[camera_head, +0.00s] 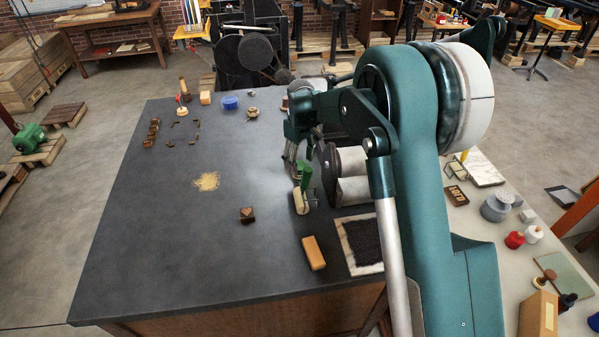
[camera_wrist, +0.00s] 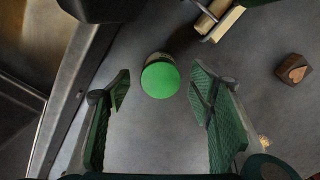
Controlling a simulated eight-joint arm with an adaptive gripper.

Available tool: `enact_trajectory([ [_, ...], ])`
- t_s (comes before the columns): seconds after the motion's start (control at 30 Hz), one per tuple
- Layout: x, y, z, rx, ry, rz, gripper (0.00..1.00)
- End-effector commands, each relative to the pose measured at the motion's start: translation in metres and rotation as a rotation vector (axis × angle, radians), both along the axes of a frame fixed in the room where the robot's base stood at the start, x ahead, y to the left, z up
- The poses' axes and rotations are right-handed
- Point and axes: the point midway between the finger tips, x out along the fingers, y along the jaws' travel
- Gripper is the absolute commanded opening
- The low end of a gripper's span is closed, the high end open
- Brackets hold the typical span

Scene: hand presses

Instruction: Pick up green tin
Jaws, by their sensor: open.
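The green tin shows in the wrist view as a round, bright green lid (camera_wrist: 160,79) with a narrow strip of its darker side above it. My gripper (camera_wrist: 160,91) is open, with one finger to the left of the lid and one to the right. Visible gaps separate both fingers from the tin, and nothing is held. In the head view my gripper (camera_head: 298,161) is low over the dark table, beside the cream roller. I cannot clearly tell the tin from the green finger parts there.
The cream roller (camera_head: 300,201) lies close to my gripper. A heart-marked block (camera_head: 247,215), an orange-tan block (camera_head: 314,253) and a dark inked slab (camera_head: 362,242) are nearby. The dark table (camera_head: 150,240) is bare at left front.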

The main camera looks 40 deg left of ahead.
Motion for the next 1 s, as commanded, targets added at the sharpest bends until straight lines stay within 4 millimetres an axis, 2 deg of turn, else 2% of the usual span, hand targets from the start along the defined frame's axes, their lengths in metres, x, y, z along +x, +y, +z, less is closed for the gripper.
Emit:
enact_trajectory([
  [0.27,0.0,0.0,-0.002,0.0,0.0,0.0,0.53],
  [0.7,0.0,0.004,-0.044,0.0,0.0,0.0,0.53],
  [1.0,0.0,0.004,-0.052,0.0,0.0,0.0,0.53],
])
